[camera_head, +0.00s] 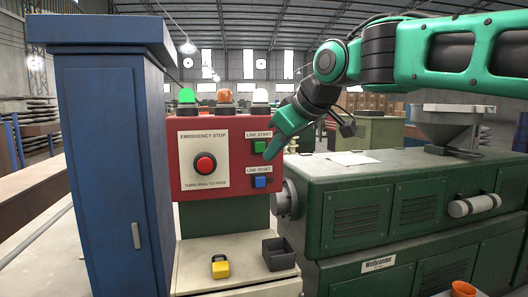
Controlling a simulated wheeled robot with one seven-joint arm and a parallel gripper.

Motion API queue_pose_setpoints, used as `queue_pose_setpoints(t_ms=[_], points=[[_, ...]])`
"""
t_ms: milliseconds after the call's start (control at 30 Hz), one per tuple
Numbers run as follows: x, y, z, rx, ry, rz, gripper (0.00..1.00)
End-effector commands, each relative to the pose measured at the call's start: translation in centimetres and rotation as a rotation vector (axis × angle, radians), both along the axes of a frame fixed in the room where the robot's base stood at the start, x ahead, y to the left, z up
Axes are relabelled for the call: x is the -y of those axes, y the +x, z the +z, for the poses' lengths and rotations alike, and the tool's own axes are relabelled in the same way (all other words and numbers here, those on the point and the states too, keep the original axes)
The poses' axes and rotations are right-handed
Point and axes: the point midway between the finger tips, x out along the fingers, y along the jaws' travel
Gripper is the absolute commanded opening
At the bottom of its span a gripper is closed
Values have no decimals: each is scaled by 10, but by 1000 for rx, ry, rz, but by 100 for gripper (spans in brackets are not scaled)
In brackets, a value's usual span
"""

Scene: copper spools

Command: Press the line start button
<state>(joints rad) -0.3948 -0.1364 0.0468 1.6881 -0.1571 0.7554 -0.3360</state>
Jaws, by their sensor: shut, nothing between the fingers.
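The green line start button (259,147) is on the right half of a red control panel (213,122), under a "LINE START" label. The blue line reset button (260,182) is below it, under its own label. A large red emergency stop button (205,164) is on a white plate at the left. My gripper (269,156) is shut and empty. Its tip points down and left, beside the right edge of the green button. I cannot tell whether it touches the button or panel.
Green, orange and white lamps (225,96) stand on the panel. A blue cabinet (105,150) is close at left, a green machine (390,210) at right.

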Motion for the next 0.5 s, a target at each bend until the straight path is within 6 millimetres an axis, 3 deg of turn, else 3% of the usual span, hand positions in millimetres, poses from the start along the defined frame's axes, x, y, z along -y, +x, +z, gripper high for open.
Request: queue_pose_setpoints(t_ms=[300,500], points=[[-11,38,0,-1,-1,0,0],[-15,51,0,-1,-1,0,0]])
